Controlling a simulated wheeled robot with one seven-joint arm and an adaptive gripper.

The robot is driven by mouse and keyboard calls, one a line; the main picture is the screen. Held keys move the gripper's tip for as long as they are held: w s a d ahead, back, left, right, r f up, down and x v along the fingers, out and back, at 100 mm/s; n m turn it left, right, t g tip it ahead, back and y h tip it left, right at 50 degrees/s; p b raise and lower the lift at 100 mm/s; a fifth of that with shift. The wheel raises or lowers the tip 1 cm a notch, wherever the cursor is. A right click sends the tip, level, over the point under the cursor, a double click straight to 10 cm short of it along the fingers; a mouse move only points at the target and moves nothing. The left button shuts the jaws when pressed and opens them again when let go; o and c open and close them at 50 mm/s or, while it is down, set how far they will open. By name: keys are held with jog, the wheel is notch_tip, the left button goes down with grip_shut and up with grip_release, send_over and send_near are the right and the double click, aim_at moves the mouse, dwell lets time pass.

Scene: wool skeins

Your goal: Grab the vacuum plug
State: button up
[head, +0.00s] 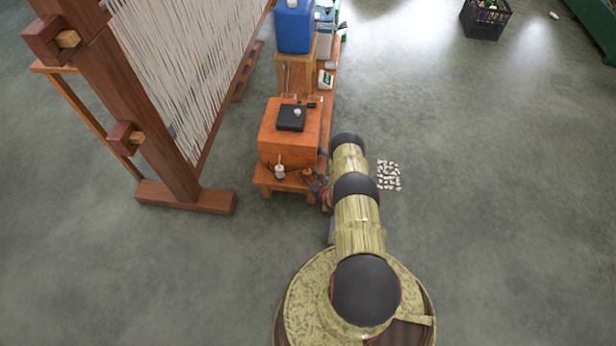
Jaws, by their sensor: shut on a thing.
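My gripper (316,184) is at the right end of a low wooden bench (264,178), with my arm reaching to it from the lower right. It is shut on a small orange item (307,173), which I take to be the vacuum plug. The item is too small and partly covered to make out its prongs or cord. A small white bottle-like object (280,172) stands on the bench to the left, apart from the gripper.
An orange-brown box (284,146) with a black device (291,118) on top stands right behind the gripper. A wooden loom (160,140) is at left. A blue container (295,26) stands farther back. Small pale pieces (388,176) lie on the floor right of my arm.

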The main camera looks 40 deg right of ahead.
jog(key=c, duration=0.4)
jog(key=shift+r, duration=0.1)
